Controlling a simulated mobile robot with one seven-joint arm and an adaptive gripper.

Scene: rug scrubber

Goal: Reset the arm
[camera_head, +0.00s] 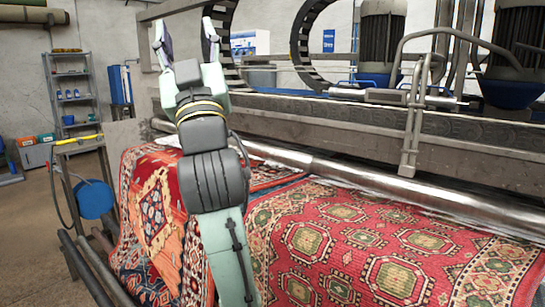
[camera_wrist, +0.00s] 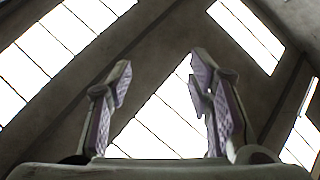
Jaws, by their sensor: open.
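My gripper (camera_head: 187,40) is raised in the head view, with its two fingers pointing up and spread wide apart. My arm rises from the bottom of that view in front of the rugs. In the wrist view my gripper (camera_wrist: 160,100) is open and nothing is between the fingers. Behind the fingers, that view shows only a dark ceiling with bright skylights (camera_wrist: 165,125).
A red patterned rug (camera_head: 400,255) lies under the metal roller (camera_head: 370,180) of the scrubbing machine. Another rug (camera_head: 152,215) hangs at the left. A blue disc (camera_head: 94,200) sits on the machine's left side. A shelf (camera_head: 72,90) stands at the back left, with open floor before it.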

